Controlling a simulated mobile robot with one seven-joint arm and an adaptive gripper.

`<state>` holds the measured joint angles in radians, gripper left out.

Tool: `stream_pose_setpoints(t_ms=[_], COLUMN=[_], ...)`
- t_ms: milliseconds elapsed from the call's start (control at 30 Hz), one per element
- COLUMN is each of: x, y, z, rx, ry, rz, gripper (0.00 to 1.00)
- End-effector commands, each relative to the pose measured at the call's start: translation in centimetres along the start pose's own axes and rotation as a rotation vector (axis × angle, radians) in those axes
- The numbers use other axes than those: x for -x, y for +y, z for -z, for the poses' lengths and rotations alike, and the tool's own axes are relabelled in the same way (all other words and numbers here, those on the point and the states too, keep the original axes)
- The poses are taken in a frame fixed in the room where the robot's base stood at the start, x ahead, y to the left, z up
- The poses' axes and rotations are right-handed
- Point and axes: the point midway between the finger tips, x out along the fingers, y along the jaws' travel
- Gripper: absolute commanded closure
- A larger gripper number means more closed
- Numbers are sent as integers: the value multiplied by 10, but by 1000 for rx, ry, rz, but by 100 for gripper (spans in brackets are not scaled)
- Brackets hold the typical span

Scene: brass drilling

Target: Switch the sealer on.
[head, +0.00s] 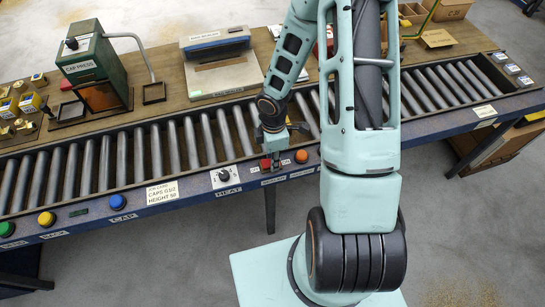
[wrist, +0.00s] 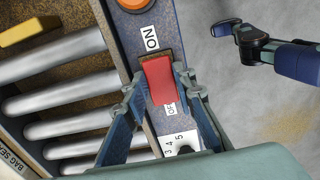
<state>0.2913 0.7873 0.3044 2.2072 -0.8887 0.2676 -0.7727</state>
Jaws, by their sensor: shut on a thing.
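The red switch (wrist: 158,78) sits on the blue front rail between an ON label (wrist: 151,38) and a partly hidden OFF label (wrist: 170,108). My gripper (wrist: 160,86) is shut on this switch, with one finger on each side. In the head view my gripper (head: 272,156) reaches down to the rail at the red switch (head: 265,164). I cannot tell which way the switch is set. The grey sealer (head: 222,65) stands on the wooden bench behind the rollers.
An orange button (head: 301,157) is just right of the switch, and a dial (head: 223,176) marked HEAT is to the left. Roller conveyor (head: 130,155) runs behind the rail. A green cap press (head: 92,62) stands at the left. The floor in front is mostly clear.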

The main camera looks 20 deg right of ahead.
Motion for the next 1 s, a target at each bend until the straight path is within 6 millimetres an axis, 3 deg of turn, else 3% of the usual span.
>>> stream_pose_setpoints(t_ms=[33,67,100,367,533,1000], x=[0,0,0,0,11,96], y=[-1,-1,-1,0,1,0], z=[0,0,0,0,-1,-1], rx=[0,0,0,0,-2,-2], ry=[0,0,0,-1,-1,-2], rz=[2,2,2,1,-3,-2], gripper=[100,72,68,68,68,68])
